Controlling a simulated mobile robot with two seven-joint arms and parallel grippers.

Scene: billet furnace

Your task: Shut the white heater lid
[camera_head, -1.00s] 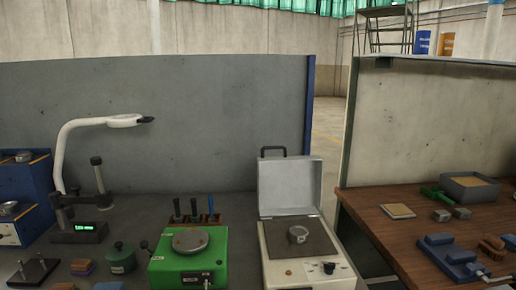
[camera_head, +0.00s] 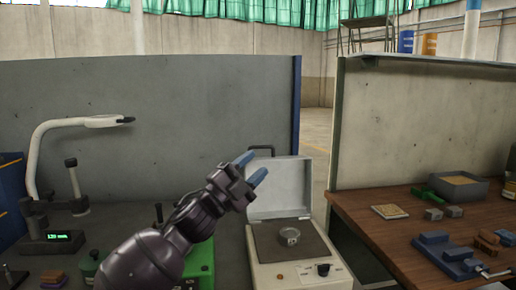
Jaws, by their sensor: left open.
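The white heater (camera_head: 300,276) stands on the grey bench at the centre right. Its lid (camera_head: 282,188) is up, standing near vertical at the back, with a dark handle (camera_head: 262,149) on its top edge. A small round metal piece (camera_head: 289,236) sits on the heater's dark plate. My left gripper (camera_head: 252,168) has its two blue fingers apart and empty. It appears in front of the lid's left upper part, near the handle; I cannot tell whether it touches. My right gripper is out of view.
My left arm largely hides a green device (camera_head: 204,256) left of the heater. A white-armed lamp (camera_head: 80,126) and a green-lit display box (camera_head: 52,242) stand further left. A wooden table (camera_head: 395,236) with a grey tray (camera_head: 462,189) and blue vise (camera_head: 450,256) is at right.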

